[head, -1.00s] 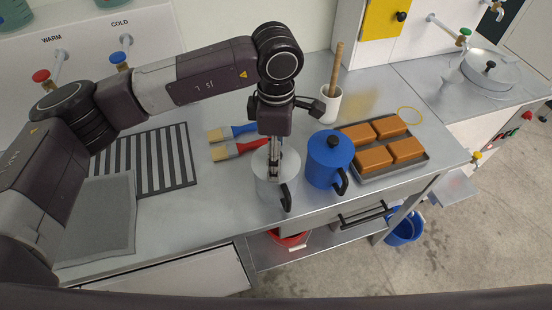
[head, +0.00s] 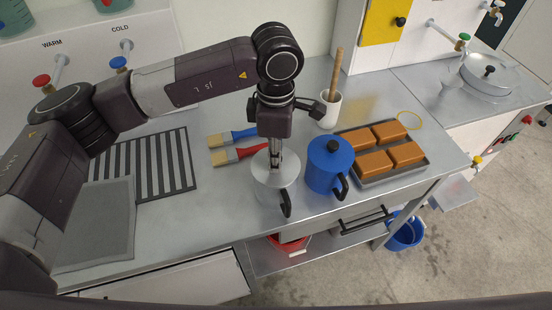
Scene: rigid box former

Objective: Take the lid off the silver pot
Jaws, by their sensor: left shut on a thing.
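The silver pot (head: 271,197) stands on the steel counter, with its black handle toward the front right. Its silver lid (head: 288,170) is over the pot's top. I cannot tell whether there is a gap between lid and rim. My left gripper (head: 275,161) points straight down over the middle of the lid, its fingers shut at the lid's knob, which they hide. My right gripper is not in view.
A blue pot (head: 328,172) with a black knob and handle stands close on the right. Beyond it is a tray of brown blocks (head: 375,163). A white mortar with a pestle (head: 330,109) and two brushes (head: 238,153) are behind.

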